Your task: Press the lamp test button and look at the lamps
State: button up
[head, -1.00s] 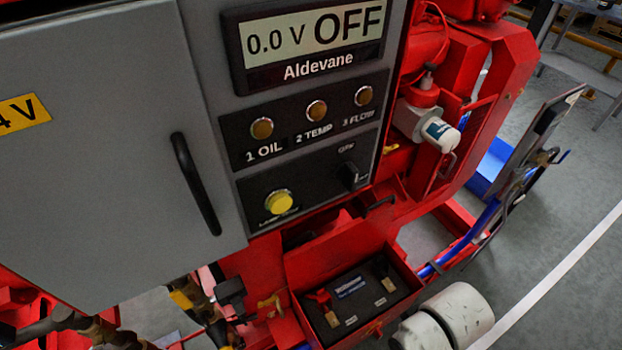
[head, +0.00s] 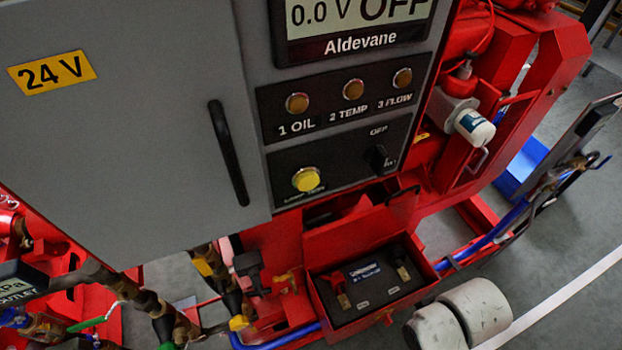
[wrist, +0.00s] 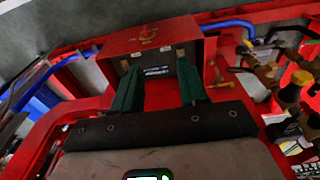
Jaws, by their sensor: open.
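The yellow round button (head: 306,179) is low on the grey panel in the head view; its label is too blurred to read. Above it are three amber lamps, 1 OIL (head: 297,103), 2 TEMP (head: 353,89) and 3 FLOW (head: 402,77). All three look dull and unlit. The display (head: 355,22) reads 0.0 V OFF. My gripper (wrist: 156,68) shows in the wrist view with its two green fingers apart and nothing between them. It points towards the red battery box, and neither button nor lamps show there. The head view does not show the gripper.
A black rotary switch (head: 380,158) is right of the button. A grey door (head: 130,130) with a black handle (head: 228,152) is to the left. The open red battery box (head: 365,285) is below the panel. Pipes and valves (head: 150,305) crowd the lower left.

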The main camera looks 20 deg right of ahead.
grip_shut()
dwell(1.7)
